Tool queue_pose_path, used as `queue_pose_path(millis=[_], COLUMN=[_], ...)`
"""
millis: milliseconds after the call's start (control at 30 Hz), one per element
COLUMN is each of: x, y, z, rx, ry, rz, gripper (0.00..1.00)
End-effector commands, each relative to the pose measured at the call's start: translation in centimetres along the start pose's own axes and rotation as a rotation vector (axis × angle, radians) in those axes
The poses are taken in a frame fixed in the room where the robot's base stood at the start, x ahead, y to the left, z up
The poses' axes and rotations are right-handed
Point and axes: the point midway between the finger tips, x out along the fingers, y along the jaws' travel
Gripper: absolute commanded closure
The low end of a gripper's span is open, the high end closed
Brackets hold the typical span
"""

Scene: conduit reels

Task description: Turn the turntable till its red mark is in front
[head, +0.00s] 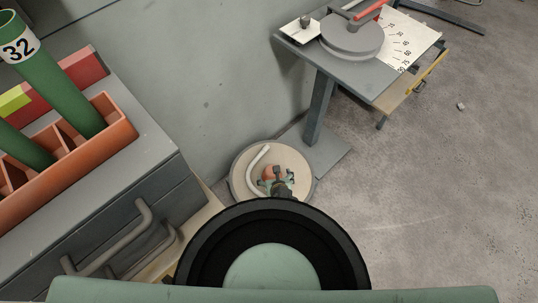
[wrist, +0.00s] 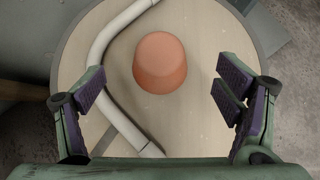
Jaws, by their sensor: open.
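The turntable (head: 298,166) is a round, pale wooden disc with a grey rim, low beside the grey wall in the head view. It fills much of the wrist view (wrist: 198,120). A terracotta, cup-shaped piece (wrist: 160,62) stands near its middle, and a bent white pipe (wrist: 98,55) lies to the left of that piece. My gripper (wrist: 160,90) is open above the disc, its purple-padded fingers apart on either side with nothing between them in grip. In the head view my gripper (head: 278,184) partly covers the disc. I cannot make out a separate red mark.
A grey cabinet (head: 150,150) with handles and an orange rack (head: 125,130) of green tubes stands at left. A grey table (head: 350,70) at upper right carries a round grey device (head: 352,40) with a red handle. Concrete floor (head: 440,170) at right is mostly clear.

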Motion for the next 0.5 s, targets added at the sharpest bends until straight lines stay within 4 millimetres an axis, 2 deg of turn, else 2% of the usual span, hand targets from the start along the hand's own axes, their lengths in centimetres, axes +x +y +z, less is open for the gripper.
queue_pose_path(millis=[167, 500], x=[1.2, 7.5], y=[0.0, 0.0], z=[0.0, -0.1], rx=[-0.002, -0.001], ry=[0.000, 0.001], rz=[0.001, 0.001], gripper=[0.15, 0.15])
